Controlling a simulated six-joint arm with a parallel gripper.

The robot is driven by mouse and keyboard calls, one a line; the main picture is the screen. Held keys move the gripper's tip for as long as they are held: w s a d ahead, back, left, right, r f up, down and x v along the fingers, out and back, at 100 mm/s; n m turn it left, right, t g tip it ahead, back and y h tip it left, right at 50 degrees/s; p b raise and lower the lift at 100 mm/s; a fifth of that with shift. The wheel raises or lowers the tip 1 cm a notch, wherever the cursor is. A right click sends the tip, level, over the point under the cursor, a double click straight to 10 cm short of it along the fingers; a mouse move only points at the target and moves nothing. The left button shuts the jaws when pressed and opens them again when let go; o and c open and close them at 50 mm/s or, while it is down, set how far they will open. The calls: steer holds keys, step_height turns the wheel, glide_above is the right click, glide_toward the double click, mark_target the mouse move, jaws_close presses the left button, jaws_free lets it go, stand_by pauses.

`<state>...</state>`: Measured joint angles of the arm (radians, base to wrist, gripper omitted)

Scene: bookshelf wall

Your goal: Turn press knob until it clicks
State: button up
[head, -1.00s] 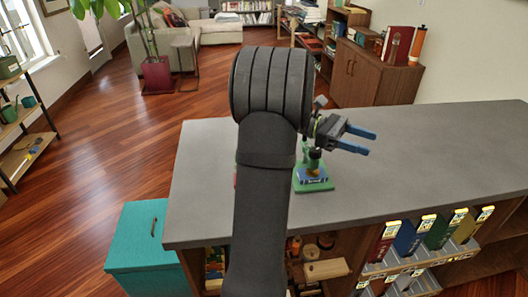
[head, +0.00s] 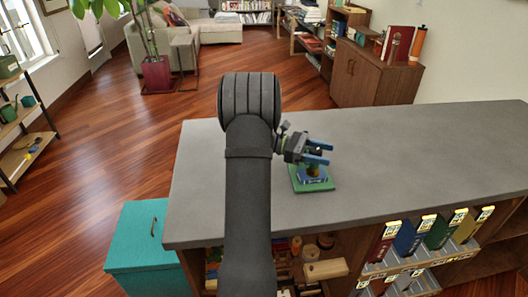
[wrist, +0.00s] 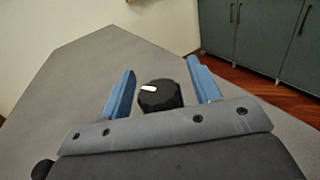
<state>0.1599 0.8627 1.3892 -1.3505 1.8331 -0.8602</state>
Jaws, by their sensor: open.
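The press has a green base (head: 298,186) with a blue block (head: 313,179) on it and stands on the grey counter. Its upper part is mostly hidden behind my gripper (head: 328,154) in the head view. In the wrist view a black faceted knob (wrist: 160,97) with a white mark on top sits between the two blue fingers of my gripper (wrist: 162,72). The fingers are open, with a visible gap on each side of the knob. The white mark points roughly left.
The grey counter top (head: 430,150) is clear to the right of the press. Books (head: 410,235) and wooden items fill the shelves below its front edge. A teal box (head: 140,250) stands on the floor at the left. Grey-green cabinets (wrist: 255,35) show in the wrist view.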

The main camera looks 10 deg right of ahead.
steer(key=n+t+h, duration=0.1)
steer(key=t, duration=0.1)
steer(key=n+t, duration=0.2)
steer(key=t, duration=0.1)
steer(key=shift+w+d+n+h, duration=0.1)
steer(key=shift+w+n+h, duration=0.1)
steer(key=shift+n+h, duration=0.15)
steer(key=w+a+t, duration=0.1)
steer(key=w+a, duration=0.2)
steer(key=a, duration=1.4)
steer(key=shift+g, duration=0.5)
steer(key=x, duration=1.5)
steer(key=shift+w+d+r, duration=0.1)
steer(key=shift+w+d, duration=0.2)
steer(key=shift+w, duration=0.05)
steer(key=c, duration=1)
steer(key=m+g+y, duration=0.1)
steer(key=m+g, duration=0.1)
steer(key=g, duration=0.1)
steer(key=m+g+y, duration=0.2)
steer(key=m+g, duration=0.1)
steer(key=shift+g, duration=0.4)
